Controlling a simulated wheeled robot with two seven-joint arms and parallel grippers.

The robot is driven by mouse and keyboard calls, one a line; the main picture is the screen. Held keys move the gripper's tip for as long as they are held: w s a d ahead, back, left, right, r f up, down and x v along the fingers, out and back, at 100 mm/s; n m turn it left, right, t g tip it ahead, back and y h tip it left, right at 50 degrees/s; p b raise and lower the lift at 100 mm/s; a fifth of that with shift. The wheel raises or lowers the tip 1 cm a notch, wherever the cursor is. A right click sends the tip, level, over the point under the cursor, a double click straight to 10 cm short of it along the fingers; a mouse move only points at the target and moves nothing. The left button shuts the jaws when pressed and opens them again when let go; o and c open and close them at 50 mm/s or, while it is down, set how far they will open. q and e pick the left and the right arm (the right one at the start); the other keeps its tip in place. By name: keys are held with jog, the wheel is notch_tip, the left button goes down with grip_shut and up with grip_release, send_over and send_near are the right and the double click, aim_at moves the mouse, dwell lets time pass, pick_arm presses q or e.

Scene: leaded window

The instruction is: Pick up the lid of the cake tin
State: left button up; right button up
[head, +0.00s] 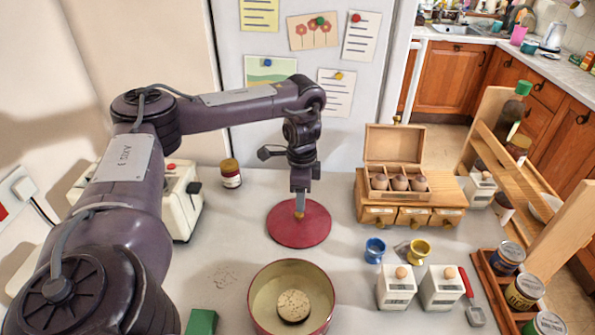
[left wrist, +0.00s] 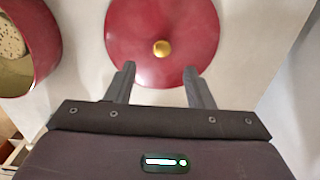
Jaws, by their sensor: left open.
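The lid of the cake tin (head: 312,229) is a round dark red disc lying flat on the table, with a small gold knob at its middle. In the left wrist view the lid (left wrist: 130,25) and its knob (left wrist: 161,48) show just beyond the fingertips. My left gripper (head: 299,207) points down over the lid. In the left wrist view it (left wrist: 158,72) is open, with the knob roughly centred between the fingers and nothing held. The cake tin (head: 261,312), red outside and cream inside, stands open nearer to me with a round cake (head: 293,306) in it.
A wooden box of eggs (head: 408,205) stands right of the lid. A small jar (head: 231,174) and a cream toaster (head: 187,205) stand to the left. Egg cups (head: 375,250) and white timers (head: 396,288) stand at front right. Table around the lid is clear.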

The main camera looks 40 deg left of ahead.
aim_at(299, 218)
pick_arm(q)
jog(key=shift+f, duration=0.65)
jog(key=shift+s+f+p, duration=0.1)
jog(key=shift+f+p, duration=0.1)
jog(key=shift+p, duration=0.1)
jog(key=f, duration=0.1)
jog(key=f+p, duration=0.1)
jog(key=f, duration=0.1)
jog(key=shift+a+f, duration=0.2)
jog(key=shift+f, duration=0.05)
jog(key=shift+f+p, duration=0.3)
jog(key=shift+f, duration=0.25)
grip_shut()
jog(key=shift+r, duration=0.1)
